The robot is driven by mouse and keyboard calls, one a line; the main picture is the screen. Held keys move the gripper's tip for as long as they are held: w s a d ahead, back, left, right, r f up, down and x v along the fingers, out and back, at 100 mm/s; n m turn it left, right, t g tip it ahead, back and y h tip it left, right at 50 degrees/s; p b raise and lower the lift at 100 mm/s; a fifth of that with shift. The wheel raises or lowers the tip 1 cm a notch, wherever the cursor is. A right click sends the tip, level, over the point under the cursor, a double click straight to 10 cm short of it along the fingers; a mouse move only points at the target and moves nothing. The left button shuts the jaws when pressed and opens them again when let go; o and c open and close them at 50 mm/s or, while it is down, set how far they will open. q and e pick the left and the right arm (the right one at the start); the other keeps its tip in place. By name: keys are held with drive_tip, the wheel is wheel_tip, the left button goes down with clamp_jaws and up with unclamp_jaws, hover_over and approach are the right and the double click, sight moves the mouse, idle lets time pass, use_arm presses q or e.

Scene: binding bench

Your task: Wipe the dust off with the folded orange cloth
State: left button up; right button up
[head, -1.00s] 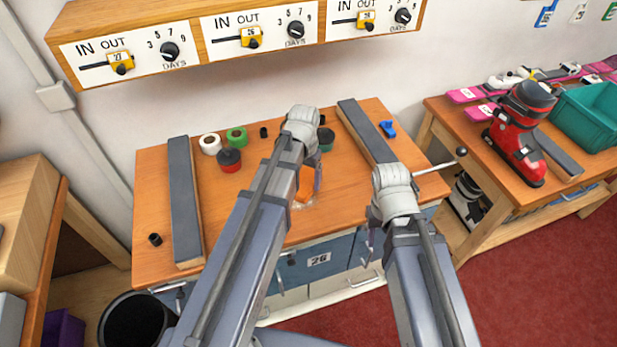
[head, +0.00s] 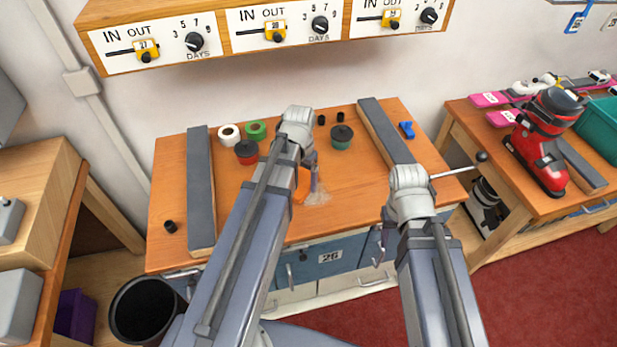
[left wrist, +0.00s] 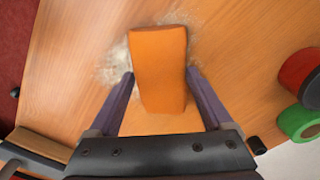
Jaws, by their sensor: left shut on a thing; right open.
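The folded orange cloth (head: 301,186) is at the bench top in the head view, partly hidden by my left arm. My left gripper (head: 309,178) is shut on it. In the left wrist view the cloth (left wrist: 158,65) stands between the two fingers of the gripper (left wrist: 160,88). A pale patch of dust (head: 319,194) lies on the wood just right of the cloth in the head view. In the left wrist view dust (left wrist: 115,62) shows left of the cloth and beyond its far end. My right gripper (head: 384,236) is open and empty at the bench's front edge.
Dark-topped rails (head: 201,190) and (head: 386,130) run along both sides of the bench (head: 245,222). A white roll (head: 229,134), a green roll (head: 256,130), a red pot (head: 246,152) and a green pot (head: 341,137) stand toward the back. A blue clamp-like piece (head: 406,130) lies right.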

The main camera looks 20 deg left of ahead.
use_arm(q)
drive_tip(key=shift+s+a, duration=0.15)
drive_tip(key=shift+a, duration=0.05)
drive_tip(key=shift+s+a, duration=0.5)
drive_tip(key=shift+a, duration=0.3)
drive_tip(key=shift+s+a, duration=0.5)
drive_tip(key=shift+a, duration=0.25)
drive_tip(key=shift+s+a, duration=0.55)
drive_tip(key=shift+a, duration=0.2)
drive_tip(key=shift+s+a, duration=0.55)
drive_tip(key=shift+a, duration=0.15)
drive_tip(key=shift+s, duration=0.1)
drive_tip(key=shift+s+d, duration=0.4)
drive_tip(key=shift+s, duration=0.3)
drive_tip(key=shift+d, duration=0.1)
